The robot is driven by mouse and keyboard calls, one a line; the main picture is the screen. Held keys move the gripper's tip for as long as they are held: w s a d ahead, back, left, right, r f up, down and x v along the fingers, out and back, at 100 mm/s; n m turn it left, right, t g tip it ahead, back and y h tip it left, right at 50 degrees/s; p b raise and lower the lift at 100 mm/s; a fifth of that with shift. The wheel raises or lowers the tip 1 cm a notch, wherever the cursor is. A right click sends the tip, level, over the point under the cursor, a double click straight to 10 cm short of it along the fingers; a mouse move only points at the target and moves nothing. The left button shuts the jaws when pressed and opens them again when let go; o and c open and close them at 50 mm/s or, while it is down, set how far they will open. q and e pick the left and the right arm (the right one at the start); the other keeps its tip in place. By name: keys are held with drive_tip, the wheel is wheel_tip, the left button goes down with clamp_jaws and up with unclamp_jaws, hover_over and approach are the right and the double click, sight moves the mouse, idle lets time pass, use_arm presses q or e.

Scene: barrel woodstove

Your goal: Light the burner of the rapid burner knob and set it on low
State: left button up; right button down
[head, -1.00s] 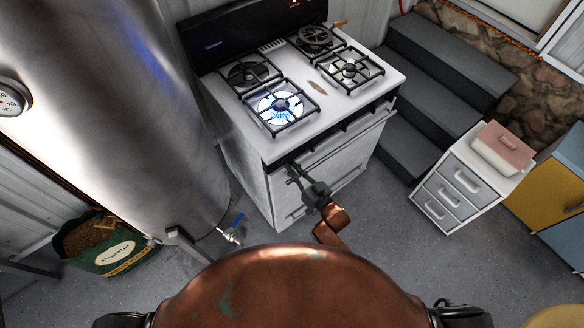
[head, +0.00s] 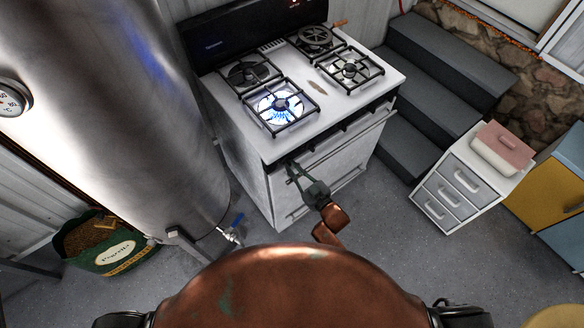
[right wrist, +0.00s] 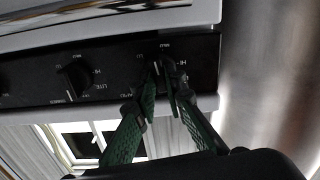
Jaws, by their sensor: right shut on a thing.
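The white stove (head: 262,150) stands ahead, and its front-left burner (head: 280,106) is lit with a blue flame. The other burners show no flame. My right gripper (head: 293,170) is at the left end of the stove's front control panel. In the right wrist view its green fingers (right wrist: 167,78) are shut on a black control knob (right wrist: 157,67), which they partly hide. The label by this knob is too covered to read fully. A second black knob (right wrist: 74,79) beside it has HI and LITE marks. My left gripper is not in view.
A large steel tank (head: 130,110) with a blue-handled tap (head: 233,231) stands close to the stove's left. Grey steps (head: 430,75) and a white drawer unit (head: 460,188) are at the right. A pellet sack (head: 100,245) is at the left. The floor before the stove is clear.

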drive_tip(key=n, duration=0.4)
drive_tip(key=shift+a+f+n, duration=0.1)
drive_tip(key=shift+a+n, duration=0.05)
drive_tip(key=shift+n, duration=0.15)
drive_tip(key=shift+s+n+b, duration=0.1)
drive_tip(key=shift+n+b, duration=0.5)
drive_tip(key=shift+n, duration=1)
drive_tip(key=c, duration=2)
unclamp_jaws()
drive_tip(key=v, duration=1.2)
